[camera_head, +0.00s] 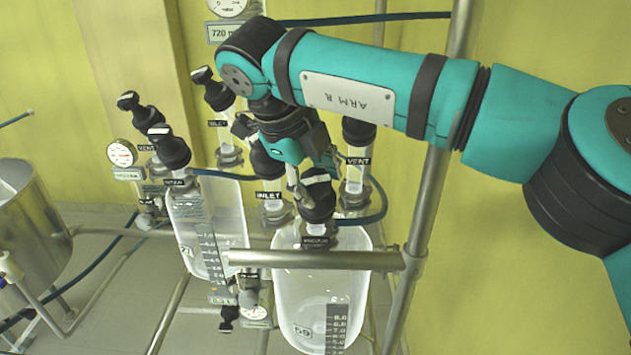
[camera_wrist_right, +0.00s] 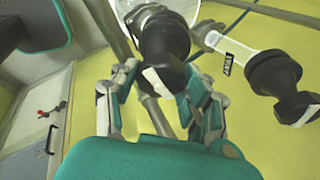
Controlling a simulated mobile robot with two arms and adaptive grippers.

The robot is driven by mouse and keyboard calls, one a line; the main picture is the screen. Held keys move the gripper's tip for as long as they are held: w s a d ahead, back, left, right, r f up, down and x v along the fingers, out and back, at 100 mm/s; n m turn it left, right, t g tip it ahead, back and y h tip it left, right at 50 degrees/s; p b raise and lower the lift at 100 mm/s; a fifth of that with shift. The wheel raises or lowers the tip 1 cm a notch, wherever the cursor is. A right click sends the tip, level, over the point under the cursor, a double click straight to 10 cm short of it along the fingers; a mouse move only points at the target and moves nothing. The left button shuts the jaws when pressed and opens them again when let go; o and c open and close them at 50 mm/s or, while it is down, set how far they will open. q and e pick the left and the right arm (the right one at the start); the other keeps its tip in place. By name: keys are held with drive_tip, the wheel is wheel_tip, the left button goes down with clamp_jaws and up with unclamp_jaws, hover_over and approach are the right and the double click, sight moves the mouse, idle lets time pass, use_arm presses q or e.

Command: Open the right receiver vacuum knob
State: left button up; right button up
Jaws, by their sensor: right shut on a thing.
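The right receiver (camera_head: 305,300) is a clear glass vessel with a level scale, in the lower middle of the head view. Several black knobs stand on its top, labelled INLET (camera_head: 268,197), VENT (camera_head: 357,161) and one front knob (camera_head: 317,203) whose small label is hard to read. My right gripper (camera_head: 303,180) reaches down from above and is shut on this front knob. In the right wrist view the knob (camera_wrist_right: 163,48), with a white bar on its cap, sits between the fingers of the gripper (camera_wrist_right: 157,82). My left gripper is out of view.
A second glass receiver (camera_head: 207,215) with its own black knobs stands to the left. A metal rail (camera_head: 310,259) crosses in front of the right receiver and joins an upright pole (camera_head: 418,240). A blue hose (camera_head: 372,210) curves by the VENT knob. A steel vessel (camera_head: 30,225) stands far left.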

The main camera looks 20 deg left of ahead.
drive_tip(key=n+t+b, duration=0.1)
drive_tip(key=n, duration=0.3)
drive_tip(key=shift+n, duration=0.3)
drive_tip(key=n+t+b, duration=0.1)
drive_tip(key=n+b, duration=0.1)
drive_tip(key=n, duration=0.2)
drive_tip(key=shift+f+n+t, duration=0.1)
drive_tip(key=shift+n+t, duration=0.2)
drive_tip(key=shift+t, duration=0.1)
drive_tip(key=n+t+y+b, duration=0.1)
drive_tip(key=n+b, duration=0.1)
drive_tip(key=n, duration=0.2)
drive_tip(key=shift+n, duration=0.3)
drive_tip(key=n+y+b, duration=0.1)
drive_tip(key=n, duration=0.2)
drive_tip(key=shift+n+t, duration=0.3)
drive_tip(key=shift+n, duration=0.1)
drive_tip(key=n+y, duration=0.1)
drive_tip(key=n, duration=0.2)
drive_tip(key=shift+b, duration=0.3)
drive_tip(key=n+y, duration=0.1)
drive_tip(key=n, duration=0.2)
drive_tip(key=n+y, duration=0.1)
drive_tip(key=n, duration=0.4)
drive_tip(key=shift+d+y+p, duration=0.1)
drive_tip(key=shift+y+p, duration=0.25)
drive_tip(key=shift+y, duration=0.05)
drive_tip(key=shift+n, duration=0.3)
